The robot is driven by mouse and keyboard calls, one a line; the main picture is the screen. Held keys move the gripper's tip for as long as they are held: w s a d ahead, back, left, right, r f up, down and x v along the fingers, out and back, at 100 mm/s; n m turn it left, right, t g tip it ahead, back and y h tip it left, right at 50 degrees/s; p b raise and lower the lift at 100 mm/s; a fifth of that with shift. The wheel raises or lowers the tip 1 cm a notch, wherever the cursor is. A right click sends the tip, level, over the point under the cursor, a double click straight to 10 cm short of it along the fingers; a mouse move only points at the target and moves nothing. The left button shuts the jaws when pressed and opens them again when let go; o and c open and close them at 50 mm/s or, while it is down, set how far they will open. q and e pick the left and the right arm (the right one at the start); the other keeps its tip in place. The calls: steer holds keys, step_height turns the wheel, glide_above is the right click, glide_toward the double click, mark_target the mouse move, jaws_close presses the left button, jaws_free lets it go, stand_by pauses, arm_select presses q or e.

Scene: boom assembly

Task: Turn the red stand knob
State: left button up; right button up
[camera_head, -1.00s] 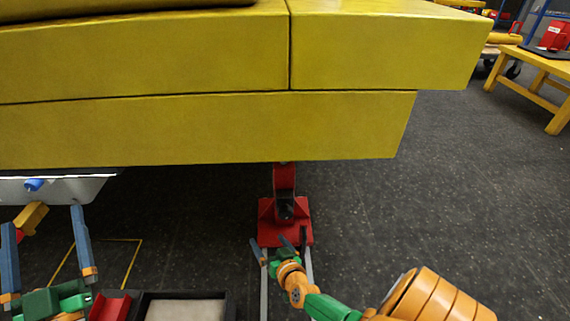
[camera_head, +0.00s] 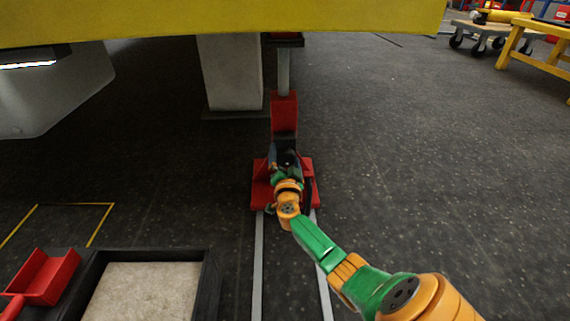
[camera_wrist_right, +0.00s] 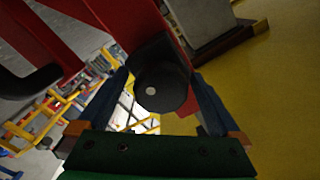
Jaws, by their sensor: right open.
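The red stand (camera_head: 284,112) rises from a red base on the floor, under the yellow beam (camera_head: 220,22). A dark round knob (camera_wrist_right: 160,84) with a light centre dot is on the stand; it looks black rather than red. In the head view the knob is small and partly hidden by my right gripper (camera_head: 286,166). In the right wrist view, my right gripper (camera_wrist_right: 161,92) is open, with one finger on each side of the knob. Whether the fingers touch it I cannot tell. My left gripper is out of view.
Two pale rails (camera_head: 259,265) run along the floor from the stand base. A black-rimmed tray (camera_head: 207,285) and a red bin (camera_head: 50,278) are at lower left. A grey post (camera_head: 230,75) stands behind left.

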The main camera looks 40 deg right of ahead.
steer(key=c, duration=1.3)
steer(key=shift+m, duration=0.3)
